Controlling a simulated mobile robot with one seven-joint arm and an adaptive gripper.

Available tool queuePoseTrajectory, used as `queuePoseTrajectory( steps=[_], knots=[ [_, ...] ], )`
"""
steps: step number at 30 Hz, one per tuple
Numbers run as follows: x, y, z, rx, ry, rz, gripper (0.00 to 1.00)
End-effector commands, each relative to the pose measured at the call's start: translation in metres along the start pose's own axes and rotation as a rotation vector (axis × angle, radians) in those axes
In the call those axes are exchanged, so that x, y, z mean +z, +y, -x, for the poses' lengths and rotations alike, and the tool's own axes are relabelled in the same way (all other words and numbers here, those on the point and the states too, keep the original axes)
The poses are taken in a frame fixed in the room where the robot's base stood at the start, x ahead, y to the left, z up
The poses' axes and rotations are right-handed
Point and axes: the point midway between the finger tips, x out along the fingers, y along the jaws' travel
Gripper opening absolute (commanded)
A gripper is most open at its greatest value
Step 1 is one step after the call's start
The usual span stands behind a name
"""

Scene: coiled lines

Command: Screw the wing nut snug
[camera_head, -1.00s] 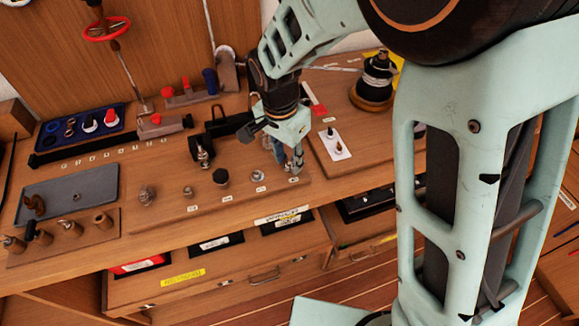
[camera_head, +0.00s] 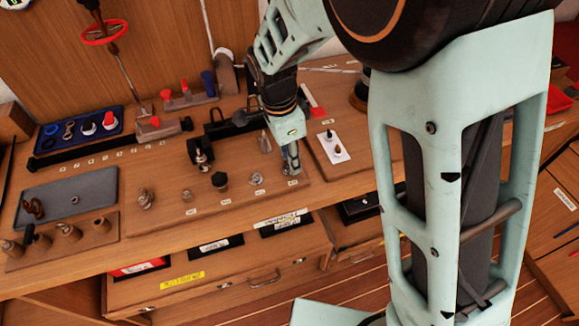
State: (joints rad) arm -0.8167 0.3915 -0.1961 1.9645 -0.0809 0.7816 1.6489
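A wooden fastener board (camera_head: 225,210) lies along the front of the bench, with a row of small metal fittings on it. My gripper (camera_head: 291,165) points down at the right end of this row, over the last fitting position. The wing nut cannot be made out; my gripper's fingers cover that spot. The fingers show nearly edge-on, so I cannot tell whether they are closed on anything. Left of my gripper stand a silvery fitting (camera_head: 256,179), a dark knob (camera_head: 219,180), a small fitting (camera_head: 187,195) and a larger metal fitting (camera_head: 145,198).
A grey tray (camera_head: 92,183) lies at the left. A blue tray (camera_head: 98,140) is behind it. A clamp-like metal fixture (camera_head: 201,152) stands behind the row. A white card (camera_head: 333,146) with two small dark parts lies right of my gripper. My own arm hides much of the right side.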

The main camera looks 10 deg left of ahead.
Motion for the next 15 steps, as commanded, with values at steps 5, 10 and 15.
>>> queuePoseTrajectory(
  steps=[5,10,15],
  knots=[
    [0.016,0.0105,-0.0031,0.027,-0.017,0.017,0.39],
    [0.0161,0.0104,-0.003,0.027,-0.017,0.018,0.38],
    [0.0161,0.0102,-0.0027,0.026,-0.017,0.018,0.57]
  ],
)
